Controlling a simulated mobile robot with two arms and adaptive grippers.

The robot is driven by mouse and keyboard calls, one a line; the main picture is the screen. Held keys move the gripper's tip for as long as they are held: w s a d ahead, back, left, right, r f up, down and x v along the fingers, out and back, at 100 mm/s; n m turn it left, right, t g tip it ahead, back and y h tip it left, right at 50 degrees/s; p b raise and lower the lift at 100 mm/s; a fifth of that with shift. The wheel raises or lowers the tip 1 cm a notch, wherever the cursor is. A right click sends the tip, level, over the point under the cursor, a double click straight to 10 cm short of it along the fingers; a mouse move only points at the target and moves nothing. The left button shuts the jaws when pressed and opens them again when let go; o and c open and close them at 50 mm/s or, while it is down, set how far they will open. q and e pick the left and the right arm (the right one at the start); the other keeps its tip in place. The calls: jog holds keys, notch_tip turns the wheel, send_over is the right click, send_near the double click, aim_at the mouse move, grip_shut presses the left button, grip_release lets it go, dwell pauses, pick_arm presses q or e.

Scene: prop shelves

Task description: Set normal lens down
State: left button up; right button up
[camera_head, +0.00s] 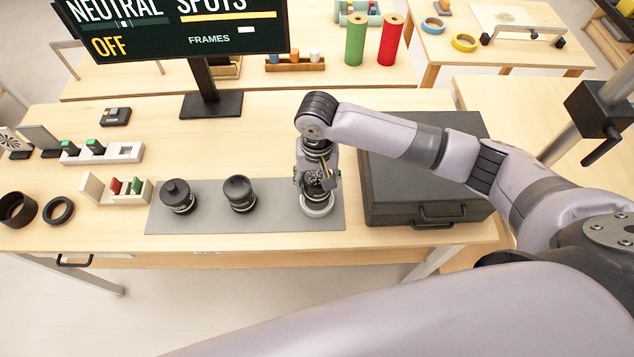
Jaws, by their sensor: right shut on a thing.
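My right gripper (318,185) points down over the right end of the grey mat (215,222). It is shut on the normal lens (317,207), a dark, short cylinder with a light grey ring low down. The gripper covers the lens's top. The lens is upright over the mat; I cannot tell whether its base touches it. Two other black lenses stand upright on the mat, a left one (178,197) and a middle one (239,194), both apart from the held one. My left gripper is not in view.
A dark case (400,203) stands close right of the mat, under my right arm. A small rack (116,189) and black rings (58,210) lie left of the mat. A monitor (175,30) stands behind. The mat is bare between the lenses.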

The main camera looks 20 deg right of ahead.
jog(key=shift+w+f, duration=0.1)
jog(key=shift+f, duration=1.05)
jog(key=shift+f, duration=0.3)
jog(key=shift+f, duration=0.3)
jog(key=o, duration=1.3)
notch_tip(320, 180, up, 13)
jog(key=shift+r+b, duration=0.15)
jog(key=shift+b, duration=0.75)
